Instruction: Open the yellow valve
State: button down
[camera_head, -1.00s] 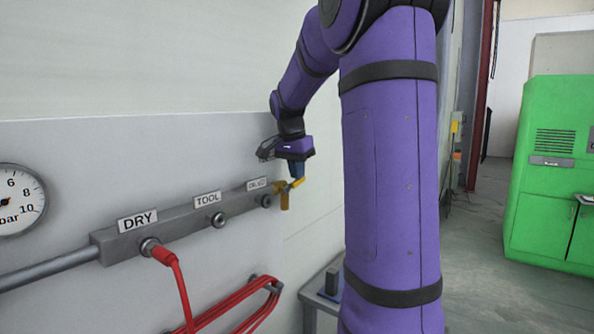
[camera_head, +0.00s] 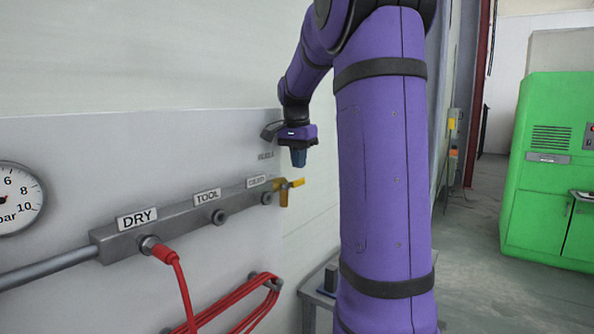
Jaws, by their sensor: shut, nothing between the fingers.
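The yellow valve (camera_head: 284,196) sits at the right end of the grey manifold (camera_head: 180,222) on the wall panel. One yellow part hangs down and a yellow lever part points out to the right. My gripper (camera_head: 298,163) is just above the valve, pointing down, with a small visible gap between them. Its fingers look shut and hold nothing.
A red hose (camera_head: 178,285) plugs into the port labelled DRY, and coiled red hose (camera_head: 250,300) hangs below the manifold. A pressure gauge (camera_head: 15,198) is at the left. A grey stand (camera_head: 316,296) stands below right of the valve. A green cabinet (camera_head: 540,180) is far right.

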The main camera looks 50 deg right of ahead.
notch_tip(320, 180, up, 11)
dwell(0.3)
jog(key=s+a+f+n+t, duration=0.1)
jog(key=s+a+f+n, duration=0.15)
jog(key=a, duration=0.45)
jog(key=s+a+f+n+t, duration=0.1)
jog(key=s+a+n, duration=0.15)
jog(key=a, duration=0.45)
jog(key=s+a+f+n+t, duration=0.1)
jog(key=s+a+n, duration=0.1)
jog(key=a+n, duration=0.3)
jog(key=s+a+f+n+t+y, duration=0.1)
jog(key=s+a+f+n+t, duration=0.1)
jog(key=s+a+f+n, duration=0.5)
jog(key=s+a+f, duration=0.4)
jog(key=a, duration=0.2)
jog(key=shift+f, duration=0.15)
